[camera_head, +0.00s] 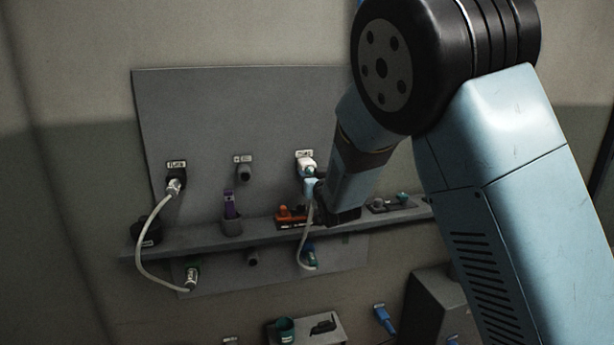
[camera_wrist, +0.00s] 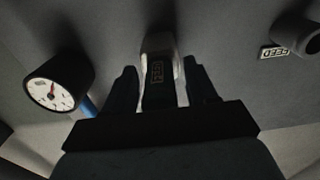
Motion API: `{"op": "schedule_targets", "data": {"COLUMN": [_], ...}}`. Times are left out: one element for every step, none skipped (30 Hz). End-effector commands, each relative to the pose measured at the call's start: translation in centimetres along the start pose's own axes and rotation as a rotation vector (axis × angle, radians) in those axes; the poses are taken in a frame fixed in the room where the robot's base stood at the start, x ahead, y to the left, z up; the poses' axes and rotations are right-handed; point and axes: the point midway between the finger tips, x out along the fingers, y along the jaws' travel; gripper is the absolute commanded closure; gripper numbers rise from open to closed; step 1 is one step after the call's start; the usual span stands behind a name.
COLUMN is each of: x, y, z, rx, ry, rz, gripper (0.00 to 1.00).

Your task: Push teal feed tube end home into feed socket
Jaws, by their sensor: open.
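A white fitting (camera_head: 307,167) sits at the right upper port of the grey wall panel, under a small label. A pale tube (camera_head: 305,225) hangs below my gripper (camera_head: 313,188) to a teal end (camera_head: 310,264) low on the panel. A round port (camera_wrist: 311,40) with a tag resembling FEED shows at right. Seating depth is hidden.
A dial gauge (camera_wrist: 52,92) stands left in the wrist view. A narrow shelf (camera_head: 180,242) crosses below the ports, holding a purple item (camera_head: 230,205) and an orange item (camera_head: 291,214). Another pale tube (camera_head: 143,250) loops at the panel's left.

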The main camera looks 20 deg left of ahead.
Motion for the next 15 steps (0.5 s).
{"op": "schedule_targets", "data": {"x": [0.0, 0.0, 0.0, 0.0, 0.0, 0.0, 0.0, 0.0, 0.0, 0.0, 0.0, 0.0, 0.0, 0.0, 0.0], "y": [0.01, 0.01, 0.01, 0.01, 0.01, 0.02, 0.03, 0.03, 0.06, 0.08, 0.08, 0.04, 0.03, 0.03, 0.02], "z": [0.0, 0.0, -0.01, -0.01, -0.01, -0.01, -0.02, -0.02, -0.03, -0.04, -0.03, -0.02, -0.02, -0.02, -0.02], "rx": [0.0, 0.0, 0.0, 0.0, 0.0, 0.0, 0.001, 0.001, 0.002, 0.002, 0.002, 0.001, 0.001, 0.001, 0.001], "ry": [0.0, 0.0, 0.0, 0.0, 0.0, 0.0, 0.0, 0.0, 0.0, 0.001, 0.0, 0.0, 0.0, 0.0, 0.0], "rz": [0.0, 0.0, 0.0, 0.0, 0.0, 0.0, 0.0, 0.0, 0.001, 0.001, 0.001, 0.001, 0.001, 0.001, 0.001], "gripper": [0.43, 0.43, 0.43, 0.43, 0.43, 0.43, 0.43, 0.43, 0.43, 0.43, 0.43, 0.43, 0.43, 0.43, 0.43]}}
